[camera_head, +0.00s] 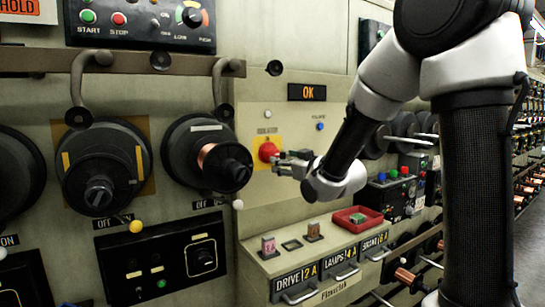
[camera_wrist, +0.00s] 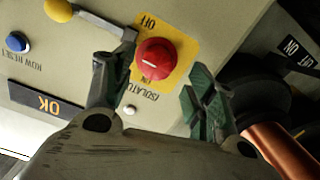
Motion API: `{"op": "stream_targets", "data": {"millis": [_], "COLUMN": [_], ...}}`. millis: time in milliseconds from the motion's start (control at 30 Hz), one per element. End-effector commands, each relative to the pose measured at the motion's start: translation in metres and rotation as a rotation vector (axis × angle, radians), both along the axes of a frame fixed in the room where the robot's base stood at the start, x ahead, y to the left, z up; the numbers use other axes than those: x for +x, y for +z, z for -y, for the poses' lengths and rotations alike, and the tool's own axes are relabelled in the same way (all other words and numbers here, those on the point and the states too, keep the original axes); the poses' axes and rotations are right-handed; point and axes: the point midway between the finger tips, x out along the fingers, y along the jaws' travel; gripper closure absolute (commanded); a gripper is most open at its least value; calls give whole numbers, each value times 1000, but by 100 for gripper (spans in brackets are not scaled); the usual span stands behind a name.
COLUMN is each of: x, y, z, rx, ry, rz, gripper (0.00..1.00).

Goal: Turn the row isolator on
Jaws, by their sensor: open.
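The row isolator is a red round knob (camera_head: 267,151) on a yellow plate (camera_head: 258,166) on the beige cabinet face. In the wrist view the red knob (camera_wrist: 156,60) lies just ahead of the fingers, with OFF and ON printed on its plate (camera_wrist: 184,42). A short pale mark shows on the knob; which word it points to is hard to tell. My gripper (camera_head: 283,162) is at the knob's right in the head view. In the wrist view my gripper (camera_wrist: 160,78) is open, one finger on each side of the knob; contact cannot be told.
A lit OK sign (camera_head: 307,92) and a blue button (camera_head: 320,126) sit above right of the knob. A copper-wound spool (camera_head: 207,160) juts out at left. Below is a ledge with a red tray (camera_head: 357,219). A yellow ball-ended lever (camera_wrist: 57,10) shows in the wrist view.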

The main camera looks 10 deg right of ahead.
Motion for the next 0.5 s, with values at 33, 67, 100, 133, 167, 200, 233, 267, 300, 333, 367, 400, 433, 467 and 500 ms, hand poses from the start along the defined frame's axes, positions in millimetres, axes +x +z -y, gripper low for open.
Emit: {"op": "stream_targets", "data": {"millis": [33,67,100,133,167,200,233,267,300,333,367,400,433,467,500], "x": [1,2,4,7,10,16,21,26,33,38,43,49,53,57,62], "y": [6,9,11,11,11,11,11,11,11,11,11,10,11,10,11], "z": [-1,-2,-3,-4,-5,-7,-9,-10,-13,-14,-16,-18,-19,-20,-22], "rx": [6,8,10,11,10,9,9,9,9,9,9,10,10,10,10], "ry": [4,5,6,6,6,7,7,7,7,7,7,7,6,6,6], "rz": [25,35,44,47,47,45,45,45,45,45,45,43,44,43,44], "gripper": [44,44,44,44,44,44,44,44,44,44,44,44,44,44,44]}}
